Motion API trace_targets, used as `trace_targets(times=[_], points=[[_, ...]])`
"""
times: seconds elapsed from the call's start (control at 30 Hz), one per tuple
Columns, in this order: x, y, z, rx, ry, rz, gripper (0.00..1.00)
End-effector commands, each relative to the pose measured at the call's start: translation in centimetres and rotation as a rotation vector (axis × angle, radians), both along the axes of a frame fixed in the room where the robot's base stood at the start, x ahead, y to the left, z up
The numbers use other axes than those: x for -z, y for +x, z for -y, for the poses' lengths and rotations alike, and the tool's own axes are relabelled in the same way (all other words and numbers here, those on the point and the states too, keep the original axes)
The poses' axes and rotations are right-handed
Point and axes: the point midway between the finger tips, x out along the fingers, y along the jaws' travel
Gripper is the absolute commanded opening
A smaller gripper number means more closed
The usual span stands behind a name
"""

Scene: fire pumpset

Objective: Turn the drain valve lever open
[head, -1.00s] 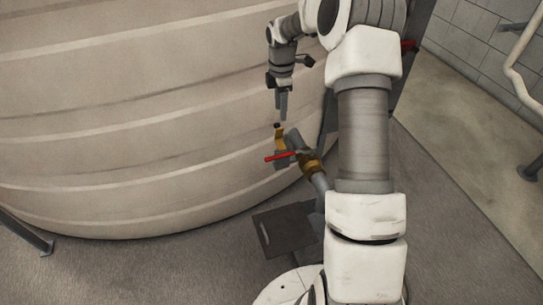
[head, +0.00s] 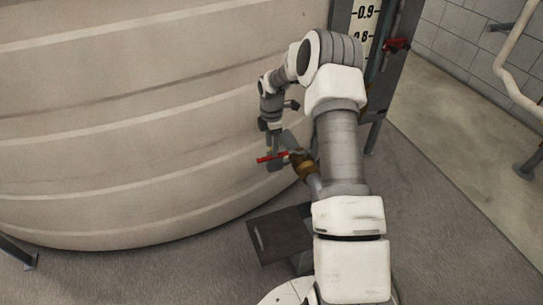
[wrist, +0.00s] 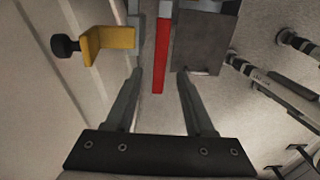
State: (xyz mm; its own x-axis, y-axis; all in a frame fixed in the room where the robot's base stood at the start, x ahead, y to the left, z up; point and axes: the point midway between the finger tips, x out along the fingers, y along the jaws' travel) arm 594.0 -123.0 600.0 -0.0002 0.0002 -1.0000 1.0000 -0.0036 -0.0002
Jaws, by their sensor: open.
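The drain valve's red lever (head: 272,157) sticks out to the left from the pipe fitting low beside the big cream tank. Its brass-coloured fitting (head: 303,164) is to the right of it. My gripper (head: 273,148) points down at the lever. In the wrist view the red lever (wrist: 162,55) runs lengthwise between the two fingers of my open gripper (wrist: 160,73), with a gap visible on each side. Whether the fingertips reach down past the lever is hard to tell. A yellow bracket with a black knob (wrist: 108,45) is left of the left finger.
The cream tank (head: 120,130) fills the left side, close to the gripper. A dark flat plate (head: 280,235) is below the valve. A level gauge board (head: 363,25) and another red handle (head: 397,45) are at upper right. Open floor (head: 440,220) lies to the right.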

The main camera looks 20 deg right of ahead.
Motion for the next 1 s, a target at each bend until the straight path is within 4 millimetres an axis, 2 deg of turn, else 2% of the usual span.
trace_targets(times=[0.03, 0.2, 0.57, 0.6, 0.9, 1.0], points=[[1.1, 0.0, 0.0, 0.0, 0.0, -0.001, 0.54], [2.8, 0.0, 0.0, 0.0, 0.0, 0.0, 0.54], [3.3, 0.0, 0.0, 0.0, 0.0, 0.0, 0.54], [3.3, 0.0, 0.0, 0.0, 0.0, 0.0, 0.52], [3.3, 0.0, 0.0, 0.0, 0.0, 0.0, 0.0], [3.3, 0.0, 0.0, 0.0, 0.0, 0.0, 0.0]])
